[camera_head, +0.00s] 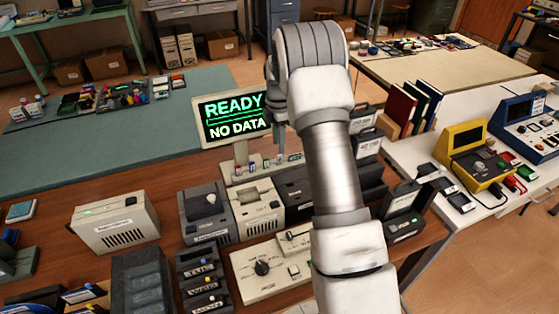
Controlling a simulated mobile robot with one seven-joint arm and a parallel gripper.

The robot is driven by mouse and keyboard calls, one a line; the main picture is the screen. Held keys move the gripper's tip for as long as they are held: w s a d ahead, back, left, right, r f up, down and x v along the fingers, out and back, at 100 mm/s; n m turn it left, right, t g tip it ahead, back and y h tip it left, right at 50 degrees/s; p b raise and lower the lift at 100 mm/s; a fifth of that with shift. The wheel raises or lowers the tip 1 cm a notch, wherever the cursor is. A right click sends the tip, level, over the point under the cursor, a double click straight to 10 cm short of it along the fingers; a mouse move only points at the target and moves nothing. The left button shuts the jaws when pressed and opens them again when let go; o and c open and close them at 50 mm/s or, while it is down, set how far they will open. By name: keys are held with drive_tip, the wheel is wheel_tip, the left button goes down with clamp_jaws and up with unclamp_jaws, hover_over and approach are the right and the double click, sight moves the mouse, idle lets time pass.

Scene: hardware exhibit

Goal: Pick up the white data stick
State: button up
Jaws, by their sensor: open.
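A pale rack (262,173) stands below the monitor on the brown table. The sticks are too small for me to tell which is the white one, and my arm partly covers the right end of the row. My gripper (270,118) hangs in the air above and behind the rack, in front of the monitor's right edge in the picture. It is mostly hidden by my wrist, and its jaws are open. I see nothing held in it.
The monitor (232,117) reads "READY NO DATA". Grey and white devices crowd the table, including a white box (115,222) and a dial panel (270,268). A yellow device (472,155) and books (410,108) stand on the right table. A teal mat (110,150) has bare room.

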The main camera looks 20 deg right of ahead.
sight(279, 156)
drive_tip(key=f, duration=0.5)
drive_tip(key=shift+s+f+p, duration=0.3)
drive_tip(key=shift+s+p, duration=0.05)
clamp_jaws()
